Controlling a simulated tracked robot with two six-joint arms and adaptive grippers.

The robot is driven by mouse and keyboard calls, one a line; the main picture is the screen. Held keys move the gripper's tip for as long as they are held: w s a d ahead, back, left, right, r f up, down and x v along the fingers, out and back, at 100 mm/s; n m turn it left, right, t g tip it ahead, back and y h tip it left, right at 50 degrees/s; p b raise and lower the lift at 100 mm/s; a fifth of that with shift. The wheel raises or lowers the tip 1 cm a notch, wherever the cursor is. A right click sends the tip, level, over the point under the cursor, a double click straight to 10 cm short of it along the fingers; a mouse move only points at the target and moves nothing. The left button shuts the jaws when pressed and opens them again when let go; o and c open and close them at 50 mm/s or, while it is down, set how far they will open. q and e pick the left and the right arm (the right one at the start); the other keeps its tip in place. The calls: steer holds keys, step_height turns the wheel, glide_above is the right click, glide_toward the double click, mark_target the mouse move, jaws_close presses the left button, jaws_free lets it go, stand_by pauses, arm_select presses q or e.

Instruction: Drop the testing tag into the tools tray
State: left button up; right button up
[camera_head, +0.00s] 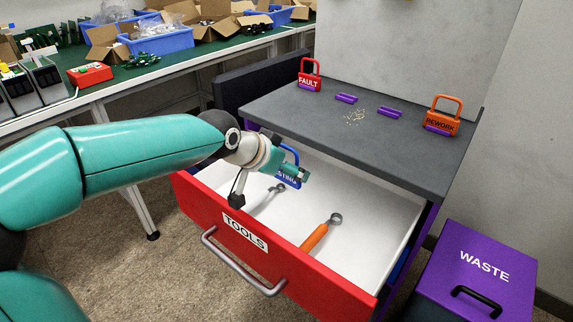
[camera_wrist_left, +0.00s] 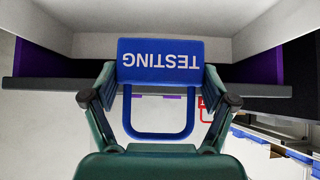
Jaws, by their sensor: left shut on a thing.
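The blue testing tag (camera_head: 289,173) hangs in my left gripper (camera_head: 292,172), over the open tools tray (camera_head: 360,214). In the left wrist view the tag (camera_wrist_left: 160,62) lies between the two fingers of the gripper (camera_wrist_left: 160,95), its blue loop toward the palm and its lettering upside down. My left gripper is shut on the tag. The tray is a red-fronted drawer, pulled out, with a white inside. How far the tag is above the tray floor is hard to tell. My right gripper is not in view.
An orange-handled wrench (camera_head: 317,236) and a grey wrench (camera_head: 268,200) lie in the drawer. On the grey top (camera_head: 370,135) stand a red fault tag (camera_head: 309,78) and an orange rework tag (camera_head: 441,117). A purple waste bin (camera_head: 470,270) stands at right.

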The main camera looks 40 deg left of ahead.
arm_select(q)
steer(key=shift+f, duration=0.2)
steer(key=o, duration=0.9)
steer(key=shift+c, duration=0.2)
steer(key=v, duration=1.2)
